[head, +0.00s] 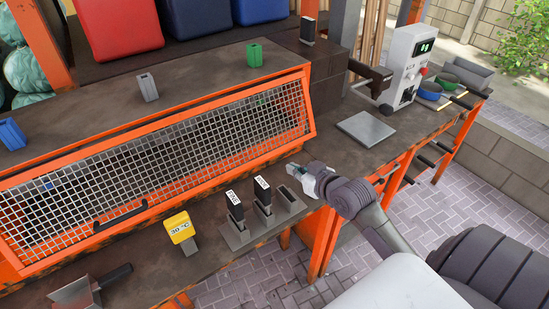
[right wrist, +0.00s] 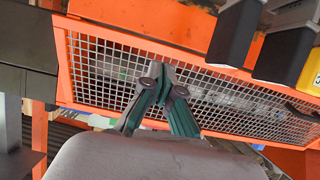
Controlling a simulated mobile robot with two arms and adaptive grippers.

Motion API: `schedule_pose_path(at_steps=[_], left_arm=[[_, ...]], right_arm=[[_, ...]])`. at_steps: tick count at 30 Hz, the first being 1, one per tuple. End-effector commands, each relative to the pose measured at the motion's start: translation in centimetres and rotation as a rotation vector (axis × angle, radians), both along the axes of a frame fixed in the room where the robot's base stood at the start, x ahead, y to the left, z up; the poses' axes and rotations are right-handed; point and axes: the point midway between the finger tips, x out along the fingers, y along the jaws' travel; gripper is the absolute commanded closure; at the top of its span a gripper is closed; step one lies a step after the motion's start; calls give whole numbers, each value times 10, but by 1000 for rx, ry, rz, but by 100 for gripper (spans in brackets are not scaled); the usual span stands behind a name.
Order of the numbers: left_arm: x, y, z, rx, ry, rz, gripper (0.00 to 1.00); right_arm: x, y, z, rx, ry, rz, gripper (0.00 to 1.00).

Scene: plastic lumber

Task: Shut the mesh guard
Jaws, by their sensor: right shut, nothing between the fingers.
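The mesh guard (head: 165,150) is a long panel of silver wire mesh in an orange frame, slanting along the front of the machine. Its lower edge lies above the front ledge; whether it is fully closed I cannot tell. A black handle (head: 120,215) is on its lower left part. My right gripper (head: 298,172) is shut and empty, near the guard's right end and apart from the handle. In the right wrist view its fingers (right wrist: 160,78) are together in front of the mesh (right wrist: 110,65). My left gripper is not in view.
On the front ledge stand a yellow display (head: 180,227), two black labelled blocks in grey holders (head: 235,210) and an empty grey holder (head: 290,195). A scoop (head: 75,292) lies at the lower left. A grey plate (head: 366,129) and a white control box (head: 408,65) are at the right.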

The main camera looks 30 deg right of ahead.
Motion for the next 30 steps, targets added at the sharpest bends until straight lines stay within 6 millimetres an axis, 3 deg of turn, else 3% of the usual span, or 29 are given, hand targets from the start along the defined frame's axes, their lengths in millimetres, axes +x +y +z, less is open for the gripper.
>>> schedule_pose_path(at_steps=[9, 15, 30], left_arm=[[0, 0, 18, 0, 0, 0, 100], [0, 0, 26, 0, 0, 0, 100], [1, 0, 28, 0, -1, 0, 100]], right_arm=[[60, 3, -22, 2, 1, -1, 100], [83, 3, -34, 0, 3, 0, 100], [94, 4, -41, -1, 3, 1, 100]])
